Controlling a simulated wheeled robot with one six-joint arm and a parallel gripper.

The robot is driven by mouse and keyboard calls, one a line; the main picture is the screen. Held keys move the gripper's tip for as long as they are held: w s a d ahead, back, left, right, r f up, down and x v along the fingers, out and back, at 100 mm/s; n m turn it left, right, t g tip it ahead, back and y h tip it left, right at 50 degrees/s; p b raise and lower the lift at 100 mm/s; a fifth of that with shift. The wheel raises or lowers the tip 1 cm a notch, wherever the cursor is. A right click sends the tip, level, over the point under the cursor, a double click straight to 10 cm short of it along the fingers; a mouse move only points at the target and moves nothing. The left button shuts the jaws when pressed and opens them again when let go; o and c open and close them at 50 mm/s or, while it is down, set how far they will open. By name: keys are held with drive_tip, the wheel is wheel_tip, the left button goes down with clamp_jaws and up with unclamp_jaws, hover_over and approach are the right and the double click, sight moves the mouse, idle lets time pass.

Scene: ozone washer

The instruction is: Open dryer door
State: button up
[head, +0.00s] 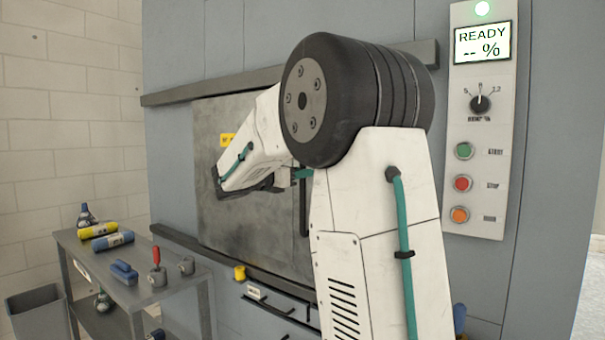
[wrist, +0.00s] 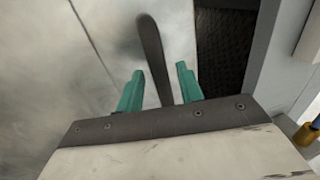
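The dryer door (head: 245,220) is a large dark grey panel between two horizontal rails on the machine front. It shows as a pale scuffed surface in the wrist view (wrist: 55,60). A dark vertical bar handle (head: 303,212) is on its right part, partly hidden by my arm. In the wrist view the handle (wrist: 150,45) runs between the two teal fingers of my gripper (wrist: 160,72). The fingers are apart, with a visible gap on each side of the handle. In the head view my gripper (head: 302,174) is at the handle's upper end, mostly hidden.
A dark textured strip (wrist: 225,50) lies beyond the door's right edge. A control panel (head: 480,130) reading READY is on the right. A grey cart (head: 150,293) with bottles and tools stands at the left, beside a bin (head: 38,315). A yellow knob (head: 239,273) sits below the lower rail.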

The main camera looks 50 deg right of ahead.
drive_tip(key=shift+s+d, duration=0.15)
drive_tip(key=shift+d, duration=0.7)
clamp_jaws()
